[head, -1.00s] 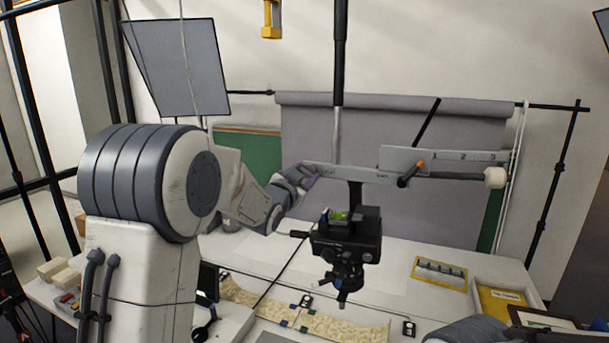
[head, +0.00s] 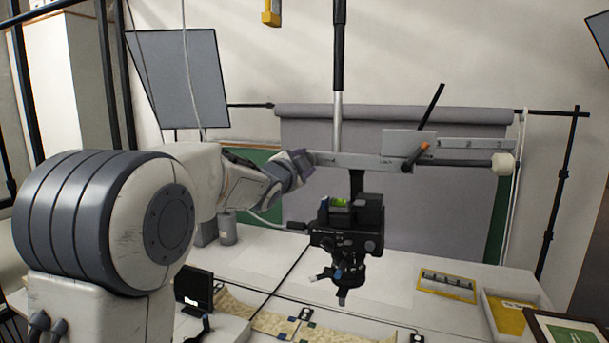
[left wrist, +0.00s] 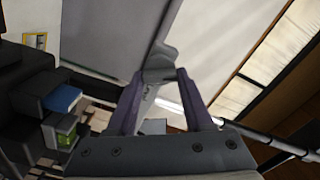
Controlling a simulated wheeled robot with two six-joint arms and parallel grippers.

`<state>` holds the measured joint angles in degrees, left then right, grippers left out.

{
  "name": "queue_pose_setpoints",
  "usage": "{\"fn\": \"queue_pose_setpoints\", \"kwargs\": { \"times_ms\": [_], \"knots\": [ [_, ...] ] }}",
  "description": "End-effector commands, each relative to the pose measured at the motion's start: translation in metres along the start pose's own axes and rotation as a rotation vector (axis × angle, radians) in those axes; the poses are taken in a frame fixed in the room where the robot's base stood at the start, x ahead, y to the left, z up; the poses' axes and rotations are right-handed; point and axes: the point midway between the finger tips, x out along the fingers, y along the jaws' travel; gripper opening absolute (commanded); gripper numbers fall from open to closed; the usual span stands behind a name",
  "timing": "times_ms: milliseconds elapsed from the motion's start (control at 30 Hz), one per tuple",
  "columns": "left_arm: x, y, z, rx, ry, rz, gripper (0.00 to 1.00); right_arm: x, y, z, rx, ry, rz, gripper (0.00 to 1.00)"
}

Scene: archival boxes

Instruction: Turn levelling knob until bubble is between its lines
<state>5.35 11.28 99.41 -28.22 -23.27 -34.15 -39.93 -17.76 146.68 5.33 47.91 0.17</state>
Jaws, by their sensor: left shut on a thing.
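A black camera head (head: 345,235) hangs under a long grey crossbar (head: 360,160). A small green level vial (head: 339,202) sits on top of it and also shows in the left wrist view (left wrist: 66,130). The bubble and its lines are too small to make out. My left gripper (head: 311,160) is at the left end of the crossbar. In the left wrist view its purple fingers (left wrist: 158,76) are closed on a grey lobed part, seemingly the levelling knob (left wrist: 160,58). In the head view the gripper hides this knob. My right gripper is out of view.
A dark handle with an orange tip (head: 424,147) and a white roller end (head: 502,164) are on the crossbar's right.

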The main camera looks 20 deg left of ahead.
Motion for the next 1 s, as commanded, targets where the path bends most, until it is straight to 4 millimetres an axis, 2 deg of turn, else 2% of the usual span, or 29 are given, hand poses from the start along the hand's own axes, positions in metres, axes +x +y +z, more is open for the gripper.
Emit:
{"fn": "queue_pose_setpoints", "kwargs": {
  "times_ms": [33, 200, 700, 733, 800, 1000],
  "knots": [
    [0.0, 0.0034, 0.0016, 0.023, -0.001, 0.001, 0.0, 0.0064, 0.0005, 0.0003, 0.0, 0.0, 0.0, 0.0],
    [0.0, 0.0024, 0.0009, 0.073, -0.001, 0.002, 0.0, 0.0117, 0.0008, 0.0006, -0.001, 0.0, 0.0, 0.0],
    [0.0001, 0.0013, 0.0005, 0.094, -0.002, 0.003, 0.0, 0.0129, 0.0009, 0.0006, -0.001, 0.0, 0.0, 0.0],
    [0.0001, 0.0013, 0.0005, 0.094, -0.002, 0.003, 0.55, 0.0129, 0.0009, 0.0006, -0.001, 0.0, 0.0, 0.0],
    [0.0001, 0.0013, 0.0005, 0.094, -0.002, 0.003, 0.81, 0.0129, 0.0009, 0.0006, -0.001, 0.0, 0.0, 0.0],
    [0.0001, 0.0009, 0.0002, 0.093, -0.001, 0.002, 0.81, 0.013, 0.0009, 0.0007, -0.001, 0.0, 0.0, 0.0]
  ]
}}
